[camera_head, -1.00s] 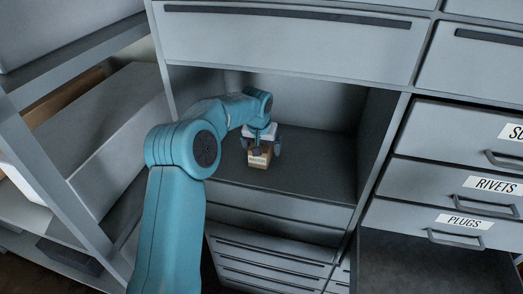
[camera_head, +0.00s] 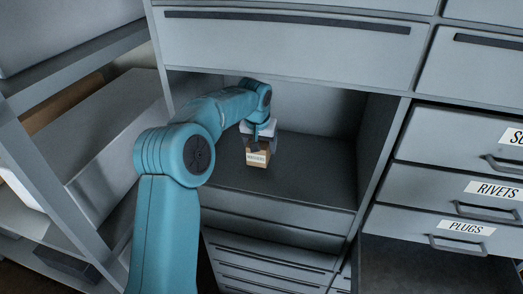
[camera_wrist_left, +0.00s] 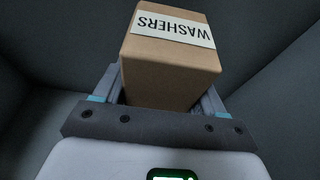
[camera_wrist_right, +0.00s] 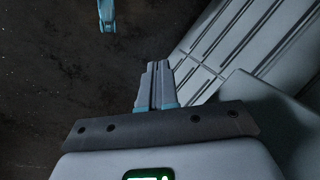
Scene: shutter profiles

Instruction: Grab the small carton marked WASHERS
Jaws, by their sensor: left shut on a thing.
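The small brown carton (camera_head: 257,159) with a white WASHERS label stands in the open grey compartment. In the left wrist view the carton (camera_wrist_left: 170,78) fills the space between the fingers, its label upside down. My left gripper (camera_head: 261,146) reaches down over the carton and is shut on it, with a finger on each side. I cannot tell whether the carton touches the compartment floor. My right gripper (camera_wrist_right: 158,85) shows only in the right wrist view. Its fingers are together and empty, over dark floor.
The compartment floor (camera_head: 310,185) is bare to the right of the carton. A closed drawer (camera_head: 290,40) hangs above it. Drawers labelled RIVETS (camera_head: 450,188) and PLUGS (camera_head: 420,225) stand to the right. A shelf rack (camera_head: 50,190) is close on the left.

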